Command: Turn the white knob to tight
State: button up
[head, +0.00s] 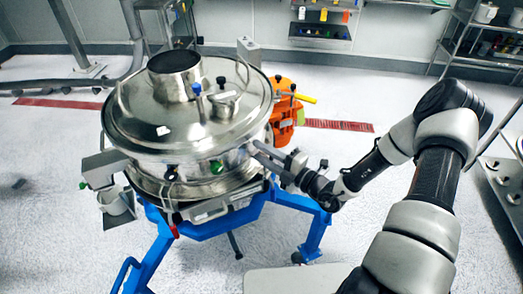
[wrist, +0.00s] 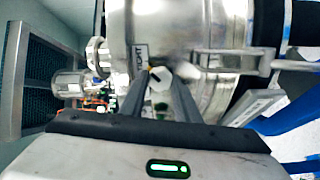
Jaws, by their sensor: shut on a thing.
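The white knob (wrist: 160,77) shows in the wrist view, between the fingertips of my gripper (wrist: 159,85), on the side of the steel sifter (wrist: 210,30). A dark mark shows on the knob's upper left. A white label (wrist: 141,53) with dark lettering, seemingly "TIGHT", is just above and left of the knob. My gripper is shut on the knob. In the head view my gripper (head: 262,153) reaches the right side of the sifter (head: 140,115); the knob is hidden there.
A blue stand (head: 215,230) carries the sifter. An orange motor part (head: 286,108) with a yellow handle is behind my gripper. A steel clamp and bar (wrist: 238,60) lie right of the knob in the wrist view.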

dwell(0.4)
jog(key=o, duration=1)
jog(key=shift+o, duration=0.2)
jog(key=shift+d, duration=0.1)
jog(key=b+v, duration=0.1)
jog(key=v, duration=1.6)
jog(key=shift+s, duration=0.2)
